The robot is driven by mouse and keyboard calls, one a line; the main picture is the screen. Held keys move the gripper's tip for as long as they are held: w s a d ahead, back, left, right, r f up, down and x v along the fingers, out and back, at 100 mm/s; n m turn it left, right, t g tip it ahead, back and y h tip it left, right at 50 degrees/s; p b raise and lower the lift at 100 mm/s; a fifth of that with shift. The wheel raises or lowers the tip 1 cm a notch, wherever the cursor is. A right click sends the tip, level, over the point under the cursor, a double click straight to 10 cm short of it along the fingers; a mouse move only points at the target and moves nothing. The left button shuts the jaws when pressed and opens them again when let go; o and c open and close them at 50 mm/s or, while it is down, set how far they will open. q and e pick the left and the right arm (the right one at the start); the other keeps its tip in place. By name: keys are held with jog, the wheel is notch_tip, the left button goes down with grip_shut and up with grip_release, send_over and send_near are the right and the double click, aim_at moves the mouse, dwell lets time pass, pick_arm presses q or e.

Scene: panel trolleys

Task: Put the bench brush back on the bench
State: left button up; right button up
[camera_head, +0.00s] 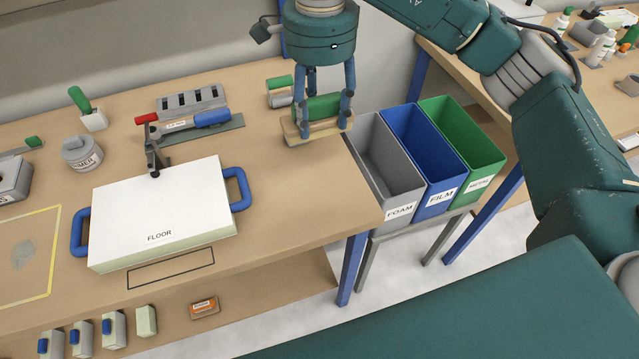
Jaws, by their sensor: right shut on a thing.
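The bench brush (318,108) has a green upper part and a tan lower part. It is between the fingers of my right gripper (329,112), which is shut on it and points down. The brush is at the back right corner of the wooden bench (300,215), close to its right edge. I cannot tell whether its underside touches the bench top. My left gripper is not in view.
A white FLOOR panel (165,205) with blue handles lies on the bench. A toggle clamp (152,145) and a green-and-grey item (279,92) are behind it. FOAM (385,170), FILM (425,160) and green (465,140) bins stand right of the bench.

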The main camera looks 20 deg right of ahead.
jog(key=f+p, duration=0.3)
jog(key=f, duration=1.2)
jog(key=shift+d, duration=0.2)
notch_tip(320, 180, down, 3)
jog(key=shift+f+p, duration=0.2)
jog(key=shift+p, duration=0.4)
jog(key=shift+f, duration=0.25)
jog(key=shift+f, duration=0.1)
jog(key=shift+f+b, duration=0.1)
jog(key=shift+b, duration=0.2)
jog(key=o, duration=1.1)
